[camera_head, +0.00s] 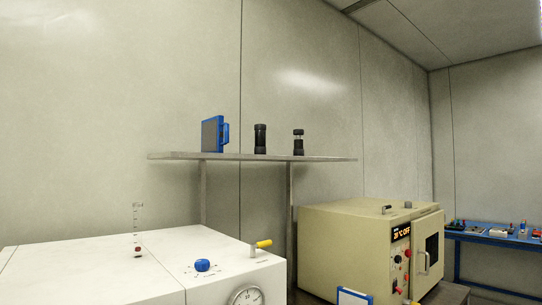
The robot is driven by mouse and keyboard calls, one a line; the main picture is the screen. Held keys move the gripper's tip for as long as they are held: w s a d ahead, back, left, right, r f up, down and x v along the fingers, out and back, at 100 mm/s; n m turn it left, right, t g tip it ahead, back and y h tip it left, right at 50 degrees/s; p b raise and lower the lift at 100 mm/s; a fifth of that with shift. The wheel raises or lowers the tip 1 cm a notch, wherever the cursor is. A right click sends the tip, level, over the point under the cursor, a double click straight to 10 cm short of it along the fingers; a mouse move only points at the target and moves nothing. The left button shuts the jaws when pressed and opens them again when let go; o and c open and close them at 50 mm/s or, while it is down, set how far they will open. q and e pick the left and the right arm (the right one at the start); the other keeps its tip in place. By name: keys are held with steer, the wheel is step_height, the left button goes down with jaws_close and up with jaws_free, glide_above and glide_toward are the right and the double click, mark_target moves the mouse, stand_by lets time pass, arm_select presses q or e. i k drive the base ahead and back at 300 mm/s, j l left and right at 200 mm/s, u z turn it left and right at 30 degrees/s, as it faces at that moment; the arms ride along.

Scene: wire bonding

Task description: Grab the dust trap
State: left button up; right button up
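No object in view is labelled as the dust trap, and I cannot tell for sure which one it is. On the wall shelf (250,156) stand a grey box with a blue frame and blue side handle (212,134), a solid black cylinder (260,139), and a slimmer black cylinder with a clear-looking middle (298,143). All three are upright and apart from each other. Neither of my grippers shows in the head view.
A white machine (90,265) with a blue knob (202,265), yellow-tipped lever (263,244), dial (246,297) and clear tube (138,230) fills the lower left. A beige oven (345,230) stands right of it. A blue bench (490,234) with small items is far right.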

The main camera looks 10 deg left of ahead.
mark_target(298, 150)
steer(key=i+l, duration=0.3)
steer(key=i+l+u, duration=0.1)
steer(key=i+l, duration=0.2)
steer(key=l, duration=0.2)
steer(key=i+l, duration=0.55)
steer(key=l, duration=0.25)
steer(key=u, duration=0.05)
